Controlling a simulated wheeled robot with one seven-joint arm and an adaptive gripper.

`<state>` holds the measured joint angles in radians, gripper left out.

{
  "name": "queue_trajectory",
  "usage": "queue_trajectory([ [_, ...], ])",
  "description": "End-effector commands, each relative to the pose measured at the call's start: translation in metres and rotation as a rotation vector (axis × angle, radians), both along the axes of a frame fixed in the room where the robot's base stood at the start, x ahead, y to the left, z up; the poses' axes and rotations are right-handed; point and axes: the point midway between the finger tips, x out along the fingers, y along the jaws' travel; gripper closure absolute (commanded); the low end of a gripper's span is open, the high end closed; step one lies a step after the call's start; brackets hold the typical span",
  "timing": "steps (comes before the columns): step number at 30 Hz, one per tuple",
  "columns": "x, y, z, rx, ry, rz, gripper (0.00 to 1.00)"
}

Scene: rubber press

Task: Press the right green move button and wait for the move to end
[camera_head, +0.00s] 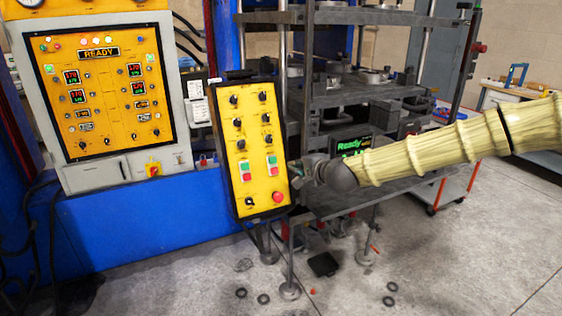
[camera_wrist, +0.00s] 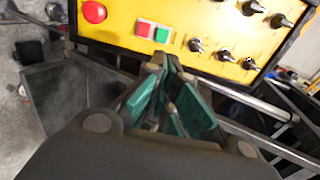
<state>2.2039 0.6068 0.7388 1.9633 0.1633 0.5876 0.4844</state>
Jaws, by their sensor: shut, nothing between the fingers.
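The yellow control panel (camera_head: 256,140) has two green square buttons, each above a red one. The right green button (camera_head: 272,160) shows lit in the head view and also in the wrist view (camera_wrist: 163,34), beside its red button (camera_wrist: 144,29). The left green button (camera_head: 244,166) shows only in the head view. My gripper (camera_head: 297,172) is at the panel's right edge. In the wrist view its green-padded fingers (camera_wrist: 165,72) are shut and empty, with their tips just below the panel's edge, near the button pair. I see no finger on a button.
A red mushroom button (camera_head: 278,197) sits low on the panel, with several black knobs (camera_head: 238,145) above. The press (camera_head: 370,90) stands behind, with a green "Ready" screen (camera_head: 350,146). A larger yellow cabinet panel (camera_head: 110,115) at left reads READY. Black rings (camera_head: 264,299) lie on the floor.

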Motion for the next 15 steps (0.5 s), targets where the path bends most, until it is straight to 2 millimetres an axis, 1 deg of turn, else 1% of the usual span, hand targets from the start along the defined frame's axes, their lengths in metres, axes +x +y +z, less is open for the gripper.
queue_trajectory([
  [5,0.015,0.007,-0.005,0.0,0.001,0.0,1.0],
  [15,0.053,0.024,-0.02,0.0,0.002,0.0,1.0],
])
